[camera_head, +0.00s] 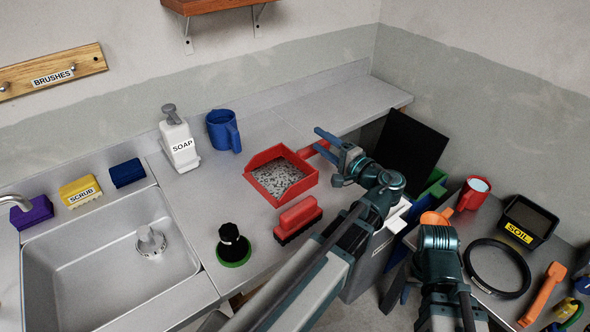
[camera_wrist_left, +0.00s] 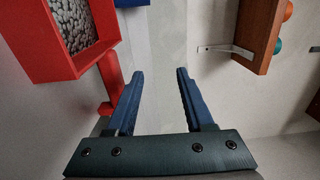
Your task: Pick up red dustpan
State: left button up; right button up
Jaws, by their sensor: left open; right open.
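The red dustpan (camera_head: 261,157) lies on the grey counter, holding grey speckled debris, its handle pointing to the right. It also shows in the left wrist view (camera_wrist_left: 52,68) at the upper left, with its red handle (camera_wrist_left: 109,77) running down beside the left-hand finger. My left gripper (camera_head: 327,156) is open at the handle's end. In the left wrist view its two blue fingers (camera_wrist_left: 160,74) are apart with nothing between them, and the handle is outside that gap. My right gripper (camera_head: 399,290) is low beside the bins, dark and partly hidden by my right arm.
A red brush (camera_head: 298,217) and a green-based round brush (camera_head: 232,246) lie in front of the dustpan. A blue mug (camera_head: 222,131) and soap bottle (camera_head: 179,142) stand behind left. The sink (camera_head: 110,258) is left. A side table holds a soil box (camera_head: 527,220).

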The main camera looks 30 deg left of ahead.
pick_arm(q)
jog(key=b, duration=0.9)
send_near(308, 156)
jog(key=x, duration=0.3)
jog(key=f+x, duration=0.1)
jog(key=x, duration=0.1)
jog(key=shift+w+d, duration=0.1)
jog(key=shift+w+a+r+p, duration=0.2)
jog(key=shift+a+r+p, duration=0.1)
jog(key=shift+a, duration=0.25)
jog(key=shift+w+a+r+p, duration=0.2)
jog(key=shift+a+p, duration=0.05)
jog(key=shift+a, duration=0.35)
jog(key=shift+x, duration=2.6)
grip_shut()
